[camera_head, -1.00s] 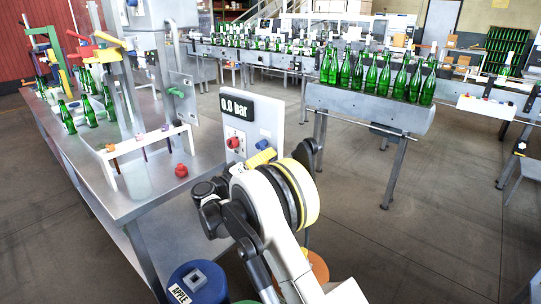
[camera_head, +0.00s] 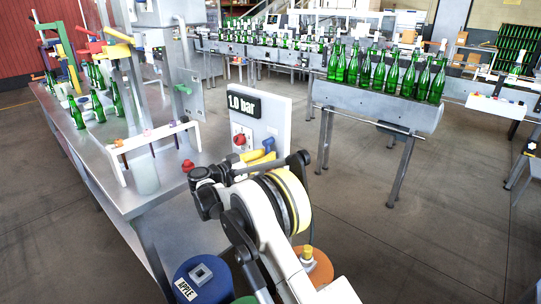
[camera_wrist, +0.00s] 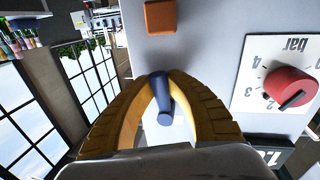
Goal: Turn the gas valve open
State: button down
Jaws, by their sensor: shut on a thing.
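The gas valve's blue handle (camera_head: 268,144) is on the grey panel (camera_head: 280,118). In the wrist view the blue handle (camera_wrist: 160,92) stands between the two yellow-brown fingers. My gripper (camera_wrist: 160,78) is shut on it, with the fingers curving in on both sides. In the head view my yellow fingers (camera_head: 262,157) are at the handle. The display (camera_head: 242,105) on the panel reads 1.0 bar. The handle's base is partly hidden by my fingers.
A red knob (camera_head: 239,139) sits left of the valve, on a bar scale in the wrist view (camera_wrist: 290,87). An orange-red block (camera_wrist: 160,17) is also on the panel. A steel table (camera_head: 110,150) with bottles and a white rack (camera_head: 160,134) stands at left. A bottle conveyor (camera_head: 375,105) runs behind.

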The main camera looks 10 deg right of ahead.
jog(key=shift+w+a+m, duration=0.2)
jog(key=shift+m, duration=0.4)
jog(key=c, duration=1.3)
grip_release()
jog(key=shift+c, duration=0.2)
jog(key=v, duration=1.2)
jog(key=shift+r, duration=0.15)
